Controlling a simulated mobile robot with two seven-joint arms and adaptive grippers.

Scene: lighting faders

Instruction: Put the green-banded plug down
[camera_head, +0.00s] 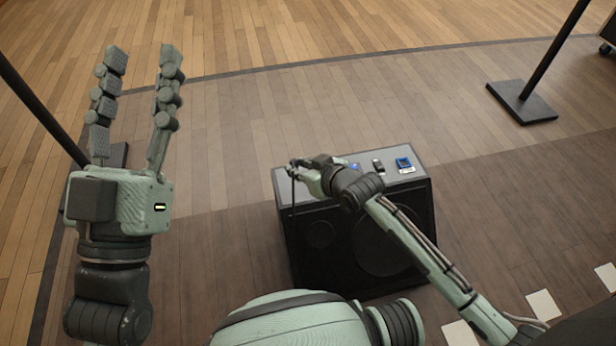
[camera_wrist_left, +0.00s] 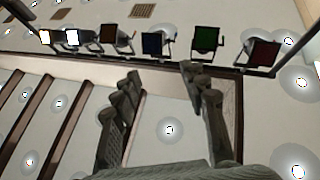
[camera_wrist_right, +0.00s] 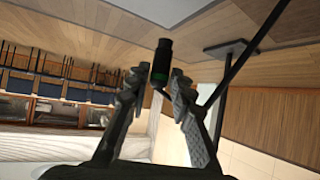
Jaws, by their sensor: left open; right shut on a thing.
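The green-banded plug (camera_wrist_right: 161,62) is a black cylinder with a thin green band, seen in the right wrist view between the fingertips of my right gripper (camera_wrist_right: 158,78). My right gripper is shut on it. In the head view my right gripper (camera_head: 299,168) is at the left end of the black speaker box's top, and the plug is too small to make out there. A dark cable hangs below that gripper along the box's front. My left gripper (camera_head: 143,60) is open, empty and raised at the left; its fingers also show in the left wrist view (camera_wrist_left: 160,75).
The black speaker box (camera_head: 414,215) has a grey top carrying a blue-framed device (camera_head: 404,164), a small dark item (camera_head: 377,166) and a small blue item (camera_head: 354,166) right of my gripper. A stand with a square base (camera_head: 522,102) is at upper right. Wooden floor surrounds the box.

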